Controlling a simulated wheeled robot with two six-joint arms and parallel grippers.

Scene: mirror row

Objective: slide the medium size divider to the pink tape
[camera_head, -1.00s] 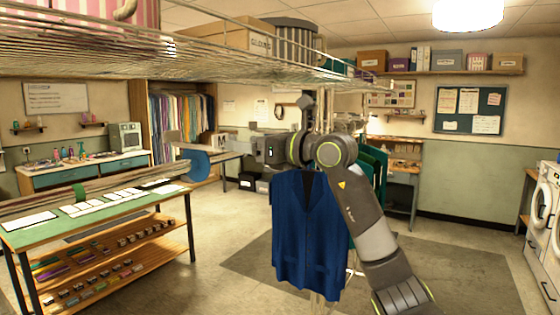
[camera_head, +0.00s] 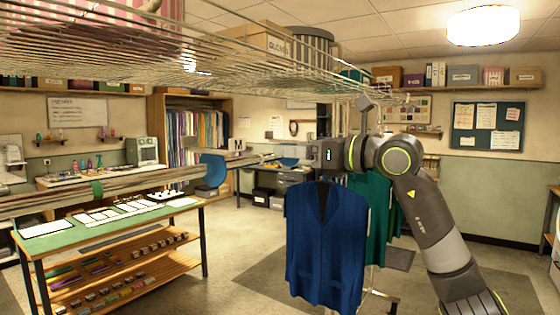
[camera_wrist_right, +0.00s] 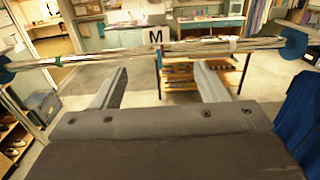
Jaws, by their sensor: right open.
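The medium divider, a white tag marked M (camera_wrist_right: 155,36), stands upright on a long horizontal rail (camera_wrist_right: 100,58) in the right wrist view. The tag also shows in the head view (camera_head: 237,145). My right gripper (camera_wrist_right: 160,69) is open and empty. Its two fingers point at the rail, one on each side of the tag in the picture, and the tag looks just beyond the fingertips; I cannot tell the exact gap. Green tape (camera_wrist_right: 58,60) is on the rail to the left and a pale band (camera_wrist_right: 233,45) to the right. I cannot make out pink tape. My left gripper is not in view.
Blue discs sit at the rail's left (camera_wrist_right: 6,72) and right (camera_wrist_right: 293,45) in the wrist view. A blue vest (camera_head: 325,250) hangs below my right arm. A wire shelf (camera_head: 150,60) runs overhead. A green-topped table (camera_head: 60,240) stands at left.

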